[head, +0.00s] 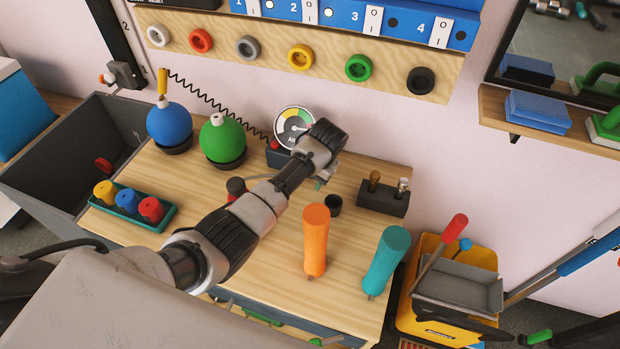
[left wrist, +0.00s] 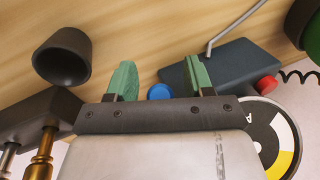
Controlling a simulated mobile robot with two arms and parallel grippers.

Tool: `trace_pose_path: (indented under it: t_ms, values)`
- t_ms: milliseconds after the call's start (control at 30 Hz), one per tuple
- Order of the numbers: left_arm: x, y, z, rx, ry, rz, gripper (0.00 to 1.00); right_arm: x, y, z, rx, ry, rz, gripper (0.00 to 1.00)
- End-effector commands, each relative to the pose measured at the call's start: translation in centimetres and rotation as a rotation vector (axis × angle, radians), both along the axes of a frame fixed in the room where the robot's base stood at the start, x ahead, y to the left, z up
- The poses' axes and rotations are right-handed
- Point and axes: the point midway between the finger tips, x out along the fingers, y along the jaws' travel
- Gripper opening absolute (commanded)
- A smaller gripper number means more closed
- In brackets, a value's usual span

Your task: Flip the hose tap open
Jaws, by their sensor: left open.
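A small dark grey fitting (head: 125,75) with a pale and orange-red end is on the wall above the grey sink (head: 40,160). It may be the hose tap, but it is too small to be sure or to tell its lever's position. My left gripper (head: 322,183) is over the back of the wooden table, far right of that fitting. In the left wrist view my left gripper (left wrist: 160,78) is open, with green fingertips apart and nothing held between them. Behind them are the gauge's dark box (left wrist: 235,65) and a blue button (left wrist: 160,92).
A black cup (head: 333,205) and a dark peg stand (head: 383,197) are close to the left gripper. A blue ball (head: 169,124) and a green ball (head: 222,139) stand between it and the sink. Orange (head: 316,240) and teal (head: 386,260) handles stand in front.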

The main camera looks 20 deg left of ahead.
Motion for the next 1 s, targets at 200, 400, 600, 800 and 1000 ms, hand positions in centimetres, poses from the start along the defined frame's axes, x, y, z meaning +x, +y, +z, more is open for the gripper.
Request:
trace_pose_path:
  t_ms: [200,400,600,800,1000]
  values:
    - [0.03,0.16,-0.56,0.000,-0.001,0.000,0.52,0.00,0.01,-0.11,0.000,0.000,0.000,0.43]
    - [0.03,0.15,-0.53,0.000,-0.001,0.000,0.44,0.01,0.01,-0.10,0.000,0.000,0.000,0.43]
    - [0.03,0.15,-0.52,0.000,-0.001,0.000,0.14,0.00,0.02,-0.10,0.000,0.000,0.000,0.43]
    - [0.04,0.15,-0.51,0.000,-0.001,0.001,0.00,0.00,0.02,-0.10,0.000,0.000,0.000,0.43]
    - [0.25,0.12,-0.07,0.000,0.033,0.001,0.00,0.01,0.02,0.43,0.000,0.000,0.000,0.43]
